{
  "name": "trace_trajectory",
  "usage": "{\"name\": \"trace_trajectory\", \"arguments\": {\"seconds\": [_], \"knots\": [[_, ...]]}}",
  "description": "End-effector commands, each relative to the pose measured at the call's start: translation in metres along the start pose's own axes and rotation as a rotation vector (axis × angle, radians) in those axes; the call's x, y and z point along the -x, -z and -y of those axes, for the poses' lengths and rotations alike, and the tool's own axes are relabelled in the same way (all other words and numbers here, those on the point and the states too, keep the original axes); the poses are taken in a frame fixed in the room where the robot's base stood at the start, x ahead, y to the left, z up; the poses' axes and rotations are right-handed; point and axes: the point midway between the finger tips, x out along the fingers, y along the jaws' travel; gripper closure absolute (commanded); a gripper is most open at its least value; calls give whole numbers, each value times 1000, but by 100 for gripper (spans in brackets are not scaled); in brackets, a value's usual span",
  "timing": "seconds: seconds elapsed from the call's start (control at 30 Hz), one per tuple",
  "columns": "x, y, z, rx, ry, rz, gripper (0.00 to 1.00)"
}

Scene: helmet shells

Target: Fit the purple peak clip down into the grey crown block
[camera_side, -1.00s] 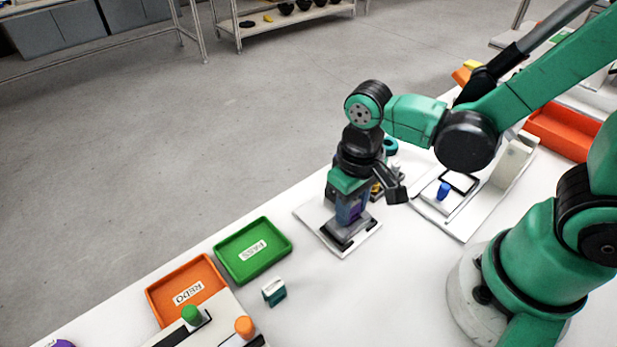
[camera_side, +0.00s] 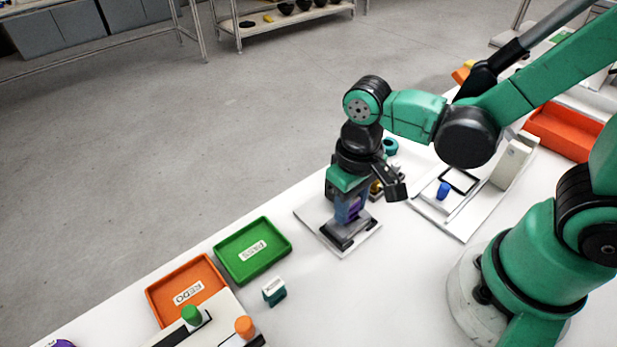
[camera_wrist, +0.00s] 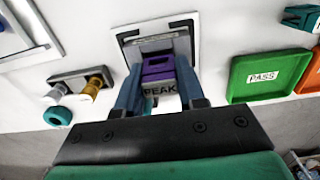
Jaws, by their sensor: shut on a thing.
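In the side view my gripper (camera_side: 350,207) points down over the grey crown block (camera_side: 347,234), and a strip of the purple clip (camera_side: 354,209) shows between the fingers. The grey crown block (camera_wrist: 152,45) lies just beyond the clip in the wrist view, on a white plate. The fingers and clip hide part of the block, and I cannot tell whether the clip's lower end is inside it.
A green PASS tray (camera_side: 252,250) and an orange REDO tray (camera_side: 187,290) lie at front left. A small teal and white stamp-like block (camera_side: 274,291) stands nearby. A holder with amber and grey pegs (camera_wrist: 80,84) is beside the plate. A white fixture with a blue knob (camera_side: 443,190) is right.

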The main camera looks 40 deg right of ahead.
Motion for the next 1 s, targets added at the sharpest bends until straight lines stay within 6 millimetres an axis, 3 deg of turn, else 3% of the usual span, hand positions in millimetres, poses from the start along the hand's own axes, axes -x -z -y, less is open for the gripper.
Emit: {"name": "trace_trajectory", "arguments": {"seconds": [1.0], "knots": [[-5, 0, 0, 0, 0, 0, 100]]}}
